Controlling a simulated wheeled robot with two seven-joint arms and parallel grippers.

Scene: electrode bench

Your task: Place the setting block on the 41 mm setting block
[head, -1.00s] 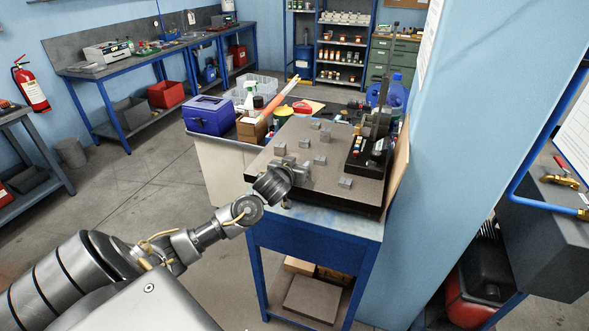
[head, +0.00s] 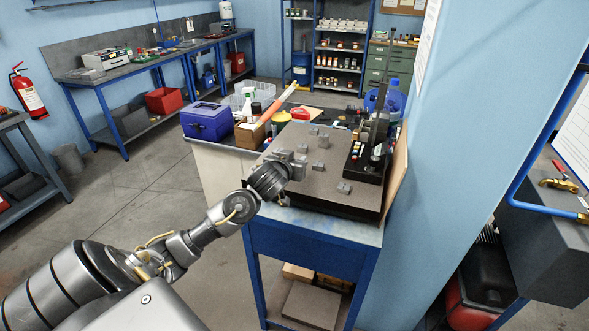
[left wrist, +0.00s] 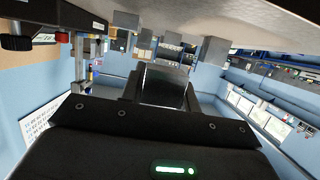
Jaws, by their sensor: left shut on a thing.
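My left gripper (head: 297,164) is over the near left part of the dark plate (head: 325,192). In the left wrist view the gripper (left wrist: 163,92) is shut on a grey setting block (left wrist: 163,84), dark and shiny between the fingers. In the head view the held block is too small to tell from the gripper. Several other grey blocks stand on the plate: one at the front right (head: 344,188), one just right of the gripper (head: 318,168), and others (head: 323,140) farther back. I cannot tell which is the 41 mm setting block. My right gripper is out of view.
A black stand with a tall column (head: 366,160) is on the plate's right side. A blue wall pillar (head: 450,190) rises on the right. The plate's front middle is clear.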

